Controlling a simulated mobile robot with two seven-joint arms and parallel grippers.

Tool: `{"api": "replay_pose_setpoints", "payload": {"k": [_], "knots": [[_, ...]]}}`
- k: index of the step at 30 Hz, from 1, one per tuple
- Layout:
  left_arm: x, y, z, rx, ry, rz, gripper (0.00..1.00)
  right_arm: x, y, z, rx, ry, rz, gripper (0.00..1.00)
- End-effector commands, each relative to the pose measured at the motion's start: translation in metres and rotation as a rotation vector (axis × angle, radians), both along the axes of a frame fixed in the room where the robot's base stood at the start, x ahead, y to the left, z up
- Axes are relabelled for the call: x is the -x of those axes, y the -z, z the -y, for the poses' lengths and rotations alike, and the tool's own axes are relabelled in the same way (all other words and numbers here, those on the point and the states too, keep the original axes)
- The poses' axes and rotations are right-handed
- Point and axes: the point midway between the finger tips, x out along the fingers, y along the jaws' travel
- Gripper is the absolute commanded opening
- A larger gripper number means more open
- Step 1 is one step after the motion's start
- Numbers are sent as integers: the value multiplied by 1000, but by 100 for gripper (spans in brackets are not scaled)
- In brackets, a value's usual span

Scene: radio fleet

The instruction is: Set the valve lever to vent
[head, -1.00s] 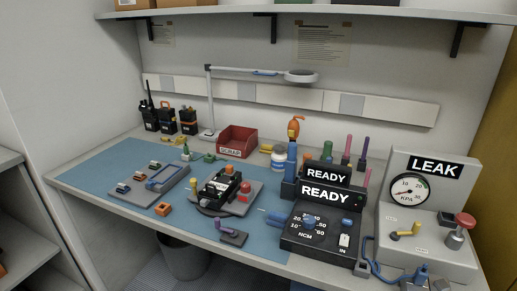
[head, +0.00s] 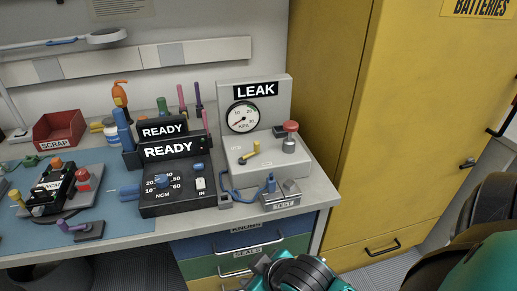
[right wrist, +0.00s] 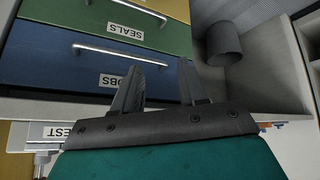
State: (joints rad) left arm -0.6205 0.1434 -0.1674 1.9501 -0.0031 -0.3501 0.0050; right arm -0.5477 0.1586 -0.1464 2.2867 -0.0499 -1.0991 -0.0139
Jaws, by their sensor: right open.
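The leak tester (head: 263,92) is a grey unit at the right end of the bench with a LEAK sign. Its valve lever (head: 250,152) is short, with a yellow handle, on the sloped lower face below the round gauge (head: 242,117). The lever slants up to the right; the small labels by it are too small to read. My right gripper (head: 268,266) is low in front of the bench drawers, well below and apart from the lever. In the right wrist view its fingers (right wrist: 160,85) are spread and empty before the drawers. My left gripper is out of view.
A red knob (head: 290,128) stands right of the lever. A TEST block (head: 281,198) with a blue hose sits at the bench's front edge. The black READY unit (head: 172,185) is to the left. A yellow cabinet (head: 395,110) stands to the right. Drawers (head: 240,247) lie below.

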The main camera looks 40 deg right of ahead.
Motion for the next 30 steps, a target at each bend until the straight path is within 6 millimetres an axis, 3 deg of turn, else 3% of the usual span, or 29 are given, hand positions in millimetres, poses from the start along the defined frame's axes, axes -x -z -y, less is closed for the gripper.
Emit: {"api": "replay_pose_setpoints", "payload": {"k": [7, 15, 21, 24, 27, 30], "knots": [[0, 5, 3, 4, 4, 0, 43, -66, -63, 26, 234, -77, 241, 42], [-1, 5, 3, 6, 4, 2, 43, -147, -153, 29, 533, -243, 684, 42], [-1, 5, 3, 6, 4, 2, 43, -191, -240, 3, 860, -484, 1110, 42], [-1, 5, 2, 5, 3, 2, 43, -201, -276, -18, 1047, -653, 1314, 42], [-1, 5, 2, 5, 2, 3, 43, -203, -298, -38, 1239, -848, 1485, 42], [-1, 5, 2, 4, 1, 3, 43, -202, -306, -52, 1431, -1073, 1613, 42]]}}
